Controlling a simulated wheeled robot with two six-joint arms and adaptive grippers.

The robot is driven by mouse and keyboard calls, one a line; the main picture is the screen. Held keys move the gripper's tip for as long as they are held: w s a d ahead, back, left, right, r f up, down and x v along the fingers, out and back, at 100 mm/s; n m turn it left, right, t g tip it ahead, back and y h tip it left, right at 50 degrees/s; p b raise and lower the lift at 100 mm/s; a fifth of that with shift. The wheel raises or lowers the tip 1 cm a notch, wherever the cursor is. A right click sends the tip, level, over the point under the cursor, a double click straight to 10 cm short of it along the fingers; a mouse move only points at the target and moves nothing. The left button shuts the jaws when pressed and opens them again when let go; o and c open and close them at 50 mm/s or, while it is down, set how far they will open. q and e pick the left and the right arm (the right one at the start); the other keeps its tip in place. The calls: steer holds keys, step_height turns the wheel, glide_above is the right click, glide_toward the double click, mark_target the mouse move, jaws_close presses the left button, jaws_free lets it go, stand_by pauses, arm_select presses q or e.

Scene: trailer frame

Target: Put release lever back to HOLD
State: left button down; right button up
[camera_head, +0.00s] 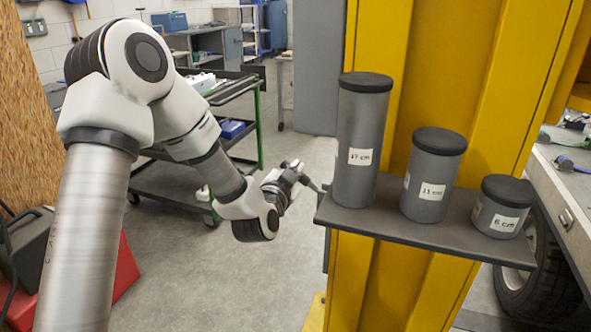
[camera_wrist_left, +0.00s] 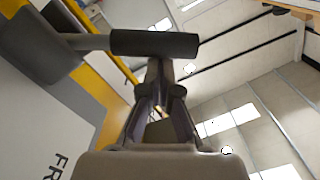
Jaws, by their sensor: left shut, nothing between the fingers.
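The release lever shows in the left wrist view as a black cylindrical handle (camera_wrist_left: 155,43) on a grey arm from a dark housing (camera_wrist_left: 42,42). My left gripper (camera_wrist_left: 156,72) is shut and empty, its fingertips just below the handle in that picture. I cannot tell whether they touch it. In the head view my left gripper (camera_head: 312,183) is at the left side of the yellow post (camera_head: 400,40), beside the shelf's left edge. The lever cannot be made out clearly there. No HOLD mark is readable. My right gripper is not in view.
A dark shelf (camera_head: 345,220) on the post carries three grey cylinders with black lids, tall (camera_head: 360,120), medium (camera_head: 433,190) and short (camera_head: 499,220). A black cart (camera_head: 170,180) stands behind my left arm. A grey panel (camera_wrist_left: 35,120) with partial lettering is at the wrist view's left.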

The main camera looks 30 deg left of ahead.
arm_select(q)
steer(key=shift+a+f+n, duration=0.2)
steer(key=shift+f+n, duration=0.1)
step_height(320, 180, down, 10)
steer(key=a+n+h+b, duration=0.1)
steer(key=a+n+b, duration=0.1)
steer(key=n+b, duration=0.5)
steer(key=shift+s+a+n, duration=0.25)
steer(key=shift+s+n, duration=0.15)
steer(key=shift+n, duration=0.9)
steer(key=shift+f, duration=0.25)
steer(key=shift+r, duration=0.1)
